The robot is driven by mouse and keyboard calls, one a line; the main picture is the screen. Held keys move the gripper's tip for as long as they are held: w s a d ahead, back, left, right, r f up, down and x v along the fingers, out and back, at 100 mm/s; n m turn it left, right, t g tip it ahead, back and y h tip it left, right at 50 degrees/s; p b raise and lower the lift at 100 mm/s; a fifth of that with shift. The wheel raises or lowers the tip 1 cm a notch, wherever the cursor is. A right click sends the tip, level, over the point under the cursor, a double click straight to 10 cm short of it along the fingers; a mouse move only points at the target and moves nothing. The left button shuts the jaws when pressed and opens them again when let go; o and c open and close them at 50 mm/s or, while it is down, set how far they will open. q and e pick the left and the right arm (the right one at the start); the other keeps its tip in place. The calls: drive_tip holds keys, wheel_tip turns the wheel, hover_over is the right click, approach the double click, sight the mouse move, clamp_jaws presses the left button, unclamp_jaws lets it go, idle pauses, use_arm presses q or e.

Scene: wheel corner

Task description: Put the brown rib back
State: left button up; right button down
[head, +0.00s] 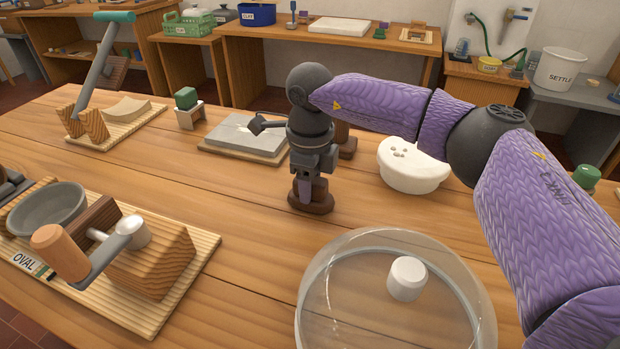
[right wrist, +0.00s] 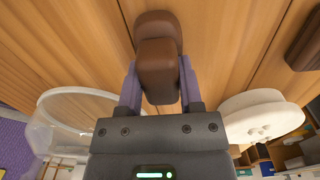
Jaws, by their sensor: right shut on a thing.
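My right gripper (head: 309,188) points straight down over the middle of the table and is shut on the brown rib (right wrist: 158,70). In the right wrist view the rib sits between both fingers, with a wider brown part beyond it. In the head view the rib's brown lower end (head: 312,205) shows below the fingers, at or just above the wood; I cannot tell if it touches. A dark brown block (head: 346,146) stands behind the gripper, partly hidden by it. It also shows at the right edge of the right wrist view (right wrist: 305,45). My left gripper is not seen.
A grey slab on a board (head: 240,138) lies behind left, beside a green piece in a stand (head: 187,108). A white bowl-like piece (head: 412,172) is at right. A clear round cover (head: 345,300) stands in front. The OVAL board (head: 195,280) fills the left front.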

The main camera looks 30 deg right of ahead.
drive_tip(key=shift+f, duration=0.15)
drive_tip(key=shift+c, duration=1.2)
unclamp_jaws()
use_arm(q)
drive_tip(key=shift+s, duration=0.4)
use_arm(e)
drive_tip(key=shift+f+b, duration=0.1)
drive_tip(key=shift+b, duration=0.35)
drive_tip(key=r+p, duration=0.1)
drive_tip(key=r, duration=0.2)
drive_tip(key=r+p, duration=0.2)
drive_tip(key=r, duration=0.1)
drive_tip(key=r+p, duration=0.1)
drive_tip(key=r, duration=0.3)
drive_tip(key=shift+a+p, duration=0.4)
drive_tip(key=shift+r, duration=0.25)
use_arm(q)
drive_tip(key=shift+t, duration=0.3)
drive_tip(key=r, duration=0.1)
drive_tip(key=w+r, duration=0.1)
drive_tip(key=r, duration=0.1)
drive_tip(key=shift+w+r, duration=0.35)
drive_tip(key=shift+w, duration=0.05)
